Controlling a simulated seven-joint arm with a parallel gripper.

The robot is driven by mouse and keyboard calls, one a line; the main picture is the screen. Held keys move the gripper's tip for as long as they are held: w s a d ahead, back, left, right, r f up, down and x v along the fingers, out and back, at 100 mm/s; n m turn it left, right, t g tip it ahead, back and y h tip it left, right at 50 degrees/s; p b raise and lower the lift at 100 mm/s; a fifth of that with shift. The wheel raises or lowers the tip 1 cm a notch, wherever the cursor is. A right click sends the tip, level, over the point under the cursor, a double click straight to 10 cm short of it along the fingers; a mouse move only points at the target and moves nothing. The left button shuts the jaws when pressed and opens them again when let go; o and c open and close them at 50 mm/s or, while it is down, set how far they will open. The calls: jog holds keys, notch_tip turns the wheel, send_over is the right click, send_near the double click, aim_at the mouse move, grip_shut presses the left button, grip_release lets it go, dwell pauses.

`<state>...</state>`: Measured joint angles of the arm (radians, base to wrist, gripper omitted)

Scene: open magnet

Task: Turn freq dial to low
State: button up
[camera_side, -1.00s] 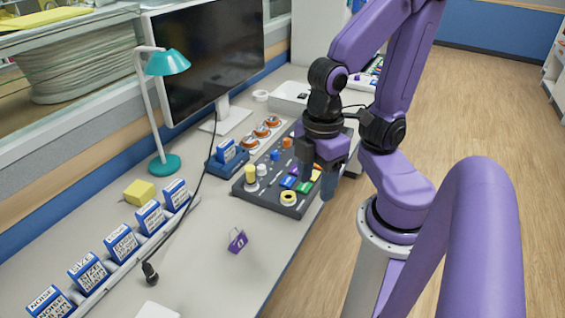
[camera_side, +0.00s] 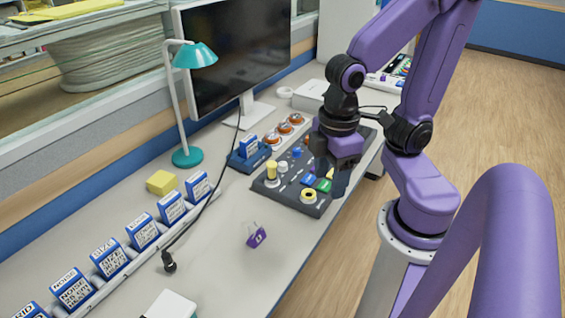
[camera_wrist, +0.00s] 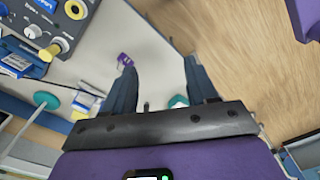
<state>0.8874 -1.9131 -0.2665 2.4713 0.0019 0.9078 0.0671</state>
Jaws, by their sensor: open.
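The dark grey control panel (camera_side: 292,200) lies on the bench, with several knobs and coloured buttons. Its labels are too small to read, so I cannot tell which control is the freq dial. A white knob (camera_side: 283,166), a tall yellow knob (camera_side: 271,171) and a yellow ring-shaped part (camera_side: 308,195) stand on its near side. The white knob (camera_wrist: 33,31) and yellow knob (camera_wrist: 53,49) also show in the wrist view. My gripper (camera_side: 330,178) hangs over the panel's right side and hides part of it. In the wrist view my gripper (camera_wrist: 160,63) is open and empty.
A purple padlock-like tag (camera_side: 256,236) lies on bare bench before the panel. A blue holder (camera_side: 246,161) with a card stands left of it. Orange-topped round parts (camera_side: 284,128) sit behind. A black cable, teal lamp (camera_side: 195,56) and monitor (camera_side: 235,50) are further left.

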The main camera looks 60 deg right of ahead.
jog(key=w+d+m, duration=0.1)
jog(key=w+m, duration=0.8)
jog(key=w, duration=0.1)
jog(key=m, duration=2)
send_over(283, 163)
notch_tip(283, 163, down, 6)
notch_tip(283, 163, down, 18)
jog(key=shift+r, duration=0.15)
jog(key=c, duration=1.1)
